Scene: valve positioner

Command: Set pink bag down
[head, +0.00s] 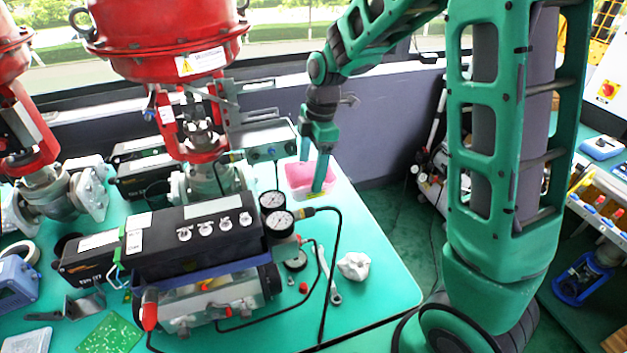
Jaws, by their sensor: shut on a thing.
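The pink bag (299,176) is at the far right corner of the green table (375,270), in or just above a pale, clear-looking tray or bin. My gripper (318,172) points down at it, with its fingers around the bag's right part. The gripper is shut on the bag. I cannot tell whether the bag's underside touches anything, as its lower part is hidden.
A black valve positioner (190,240) with two gauges (276,211) stands left of the bag. A red valve actuator (165,40) rises behind it. A wrench (328,275) and a crumpled white lump (354,266) lie in front. The table's right strip is mostly clear.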

